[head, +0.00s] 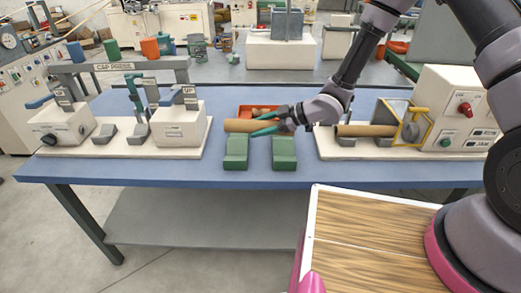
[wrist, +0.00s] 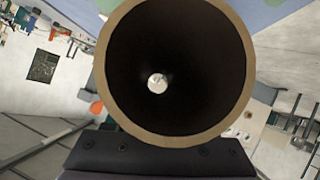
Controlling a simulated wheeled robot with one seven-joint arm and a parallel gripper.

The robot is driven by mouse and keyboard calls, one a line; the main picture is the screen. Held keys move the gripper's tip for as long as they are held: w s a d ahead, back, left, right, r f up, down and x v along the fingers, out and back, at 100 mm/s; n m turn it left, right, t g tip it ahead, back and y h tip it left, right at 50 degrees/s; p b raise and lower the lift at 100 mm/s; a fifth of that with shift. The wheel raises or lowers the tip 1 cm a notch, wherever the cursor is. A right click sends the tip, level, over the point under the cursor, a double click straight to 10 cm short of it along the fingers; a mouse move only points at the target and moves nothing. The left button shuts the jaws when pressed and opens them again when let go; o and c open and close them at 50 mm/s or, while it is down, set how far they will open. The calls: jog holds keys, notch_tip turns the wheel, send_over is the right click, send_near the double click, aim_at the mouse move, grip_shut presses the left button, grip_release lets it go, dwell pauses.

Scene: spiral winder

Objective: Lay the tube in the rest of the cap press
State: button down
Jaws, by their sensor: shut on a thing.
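A brown cardboard tube (head: 238,125) is held level by my gripper (head: 266,124), whose teal fingers are shut around its right part. It is above the two green stands, though I cannot tell how far. In the wrist view the open end of the tube (wrist: 175,128) fills the middle, and I look down its hollow bore; the fingers do not show clearly there. The cap press (head: 180,128) stands at the left of the table. Its rest, two grey cradles (head: 105,133), is empty between the press's end blocks.
Green stands (head: 237,153) are empty at the table's front middle. An orange tray (head: 245,110) with small pieces lies behind the tube. The winder (head: 455,105) at right bears another brown tube (head: 365,131). An overhead bar (head: 110,67) spans the press.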

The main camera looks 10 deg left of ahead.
notch_tip(320, 180, down, 9)
jog(key=shift+f, duration=0.1)
dwell(0.3)
jog(key=shift+c, duration=1.2)
grip_release()
